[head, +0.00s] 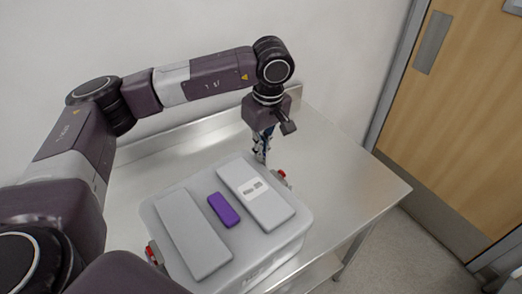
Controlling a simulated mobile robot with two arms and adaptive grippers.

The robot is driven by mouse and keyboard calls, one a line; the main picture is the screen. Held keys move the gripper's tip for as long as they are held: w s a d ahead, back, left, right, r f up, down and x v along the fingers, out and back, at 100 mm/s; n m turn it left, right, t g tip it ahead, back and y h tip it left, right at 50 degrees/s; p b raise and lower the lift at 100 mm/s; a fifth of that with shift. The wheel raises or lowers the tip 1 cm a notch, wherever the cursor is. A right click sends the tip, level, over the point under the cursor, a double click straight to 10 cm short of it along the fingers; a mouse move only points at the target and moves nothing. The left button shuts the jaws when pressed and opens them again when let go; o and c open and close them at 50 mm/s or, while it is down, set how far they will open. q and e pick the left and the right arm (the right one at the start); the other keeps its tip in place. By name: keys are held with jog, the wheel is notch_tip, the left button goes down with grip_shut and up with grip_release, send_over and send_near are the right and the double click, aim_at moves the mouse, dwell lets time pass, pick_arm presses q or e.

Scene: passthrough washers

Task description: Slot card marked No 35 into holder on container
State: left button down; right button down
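A pale grey container (302,237) with a lid stands on the metal table. Its lid carries two long raised panels and a purple bar (224,210) between them. A small white patch with grey marks (252,188) shows on the right panel; I cannot read it or tell whether it is the card. No number 35 is legible, and I cannot make out a holder. My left gripper (261,158) points down just behind the container's far edge, near the table. Its fingers look close together, and I cannot tell whether they hold anything. My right gripper is not in view.
The container has red latches, one at the right end (281,174) and one at the left. The metal table (360,188) is bare to the right and has a raised back edge against the wall. A wooden door (470,110) is at the right, beyond open floor.

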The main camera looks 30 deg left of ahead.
pick_arm(q)
jog(key=c, duration=2.7)
grip_release()
jog(key=o, duration=1.2)
jog(key=shift+f, duration=0.1)
jog(key=shift+c, duration=0.2)
jog(key=shift+r+p, duration=0.7)
jog(key=shift+r, duration=0.75)
jog(key=shift+r+p, duration=1.05)
jog(key=shift+r, duration=1.1)
